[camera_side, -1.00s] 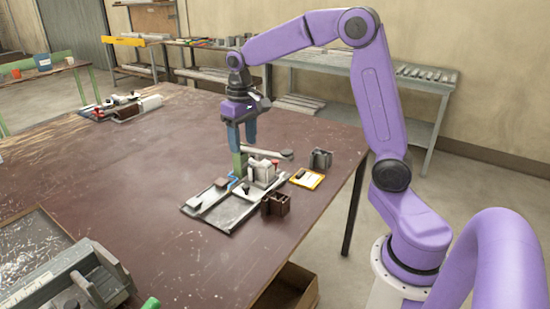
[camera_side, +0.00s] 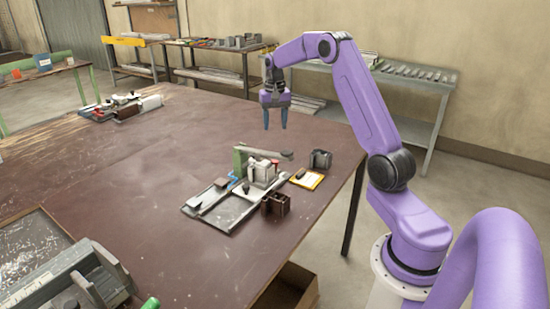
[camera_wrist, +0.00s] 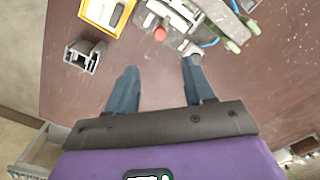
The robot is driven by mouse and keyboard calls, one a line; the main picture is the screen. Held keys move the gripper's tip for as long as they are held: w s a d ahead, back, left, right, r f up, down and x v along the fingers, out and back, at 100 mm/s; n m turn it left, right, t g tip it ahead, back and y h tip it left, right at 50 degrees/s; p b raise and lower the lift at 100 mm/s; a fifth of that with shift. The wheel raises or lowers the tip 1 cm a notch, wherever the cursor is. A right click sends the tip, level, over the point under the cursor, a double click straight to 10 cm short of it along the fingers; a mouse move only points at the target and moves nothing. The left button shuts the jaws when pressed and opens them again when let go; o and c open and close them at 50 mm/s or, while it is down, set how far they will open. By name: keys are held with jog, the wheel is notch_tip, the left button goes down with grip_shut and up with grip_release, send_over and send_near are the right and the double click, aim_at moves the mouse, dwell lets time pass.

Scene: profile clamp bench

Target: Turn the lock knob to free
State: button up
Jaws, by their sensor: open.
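The clamp fixture (camera_side: 225,205) is a grey metal plate on the bench with a pale clamp block (camera_side: 263,171) and a green post (camera_side: 239,162). A grey lever reaches right from the post to a round dark end (camera_side: 287,155). A small red knob (camera_side: 276,162) shows by the block and also in the wrist view (camera_wrist: 160,34). A black knob (camera_side: 245,187) sits lower on the fixture. I cannot tell which is the lock knob or how it is turned. My gripper (camera_side: 275,123) is open and empty, above and behind the fixture; its blue fingers (camera_wrist: 160,68) touch nothing.
A yellow-framed card (camera_side: 307,179), a grey notched block (camera_side: 320,159) and a dark brown block (camera_side: 275,203) stand around the fixture. A grey vise-like device (camera_side: 75,285) is at the front left.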

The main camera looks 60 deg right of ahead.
aim_at(275, 161)
notch_tip(275, 161, down, 14)
jog(key=shift+r, duration=0.1)
dwell(0.4)
grip_shut()
